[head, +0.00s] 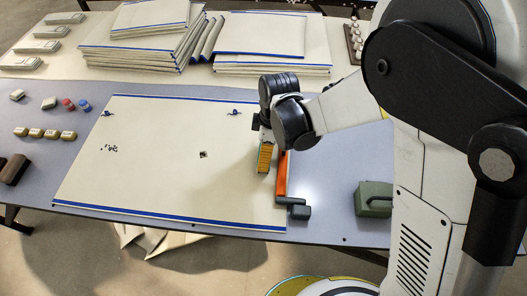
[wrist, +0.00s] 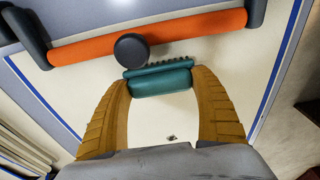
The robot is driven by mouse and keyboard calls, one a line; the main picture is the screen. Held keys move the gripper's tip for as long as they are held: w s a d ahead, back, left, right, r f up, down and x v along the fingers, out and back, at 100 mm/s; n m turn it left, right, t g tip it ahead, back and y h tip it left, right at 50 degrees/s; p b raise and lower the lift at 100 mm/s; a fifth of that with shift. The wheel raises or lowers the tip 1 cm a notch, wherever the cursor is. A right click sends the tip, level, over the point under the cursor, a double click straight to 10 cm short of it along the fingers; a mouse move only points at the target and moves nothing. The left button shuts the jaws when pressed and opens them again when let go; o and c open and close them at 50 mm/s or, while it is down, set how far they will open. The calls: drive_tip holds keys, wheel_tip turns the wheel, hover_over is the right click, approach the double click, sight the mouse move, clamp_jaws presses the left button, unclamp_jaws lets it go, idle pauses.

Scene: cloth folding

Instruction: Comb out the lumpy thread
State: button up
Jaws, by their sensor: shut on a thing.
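My gripper (head: 264,170) is over the right end of a large cream cloth (head: 160,185) with blue edge stripes. In the wrist view, my gripper (wrist: 162,84) is shut on a teal comb (wrist: 160,86), with a row of dark teeth along its far side. The comb cannot be made out in the head view. Small dark squiggles (head: 109,148) lie on the cloth's left part. Two dark loops (head: 106,113) (head: 234,112) lie near its far edge, and a small dark patch (head: 203,154) is near the middle. I cannot tell which mark is the lumpy thread.
An orange bar (head: 281,175) with dark grey ends lies along the cloth's right edge, just beside my gripper. A green case (head: 373,199) stands to the right. Folded cloth stacks (head: 135,45) are at the back. Small blocks (head: 45,133) and spools sit at left.

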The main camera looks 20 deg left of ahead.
drive_tip(key=shift+r+p, duration=1.8)
drive_tip(key=shift+r, duration=1.1)
drive_tip(key=shift+r, duration=0.1)
drive_tip(key=shift+r+p, duration=1)
drive_tip(key=shift+r, duration=0.45)
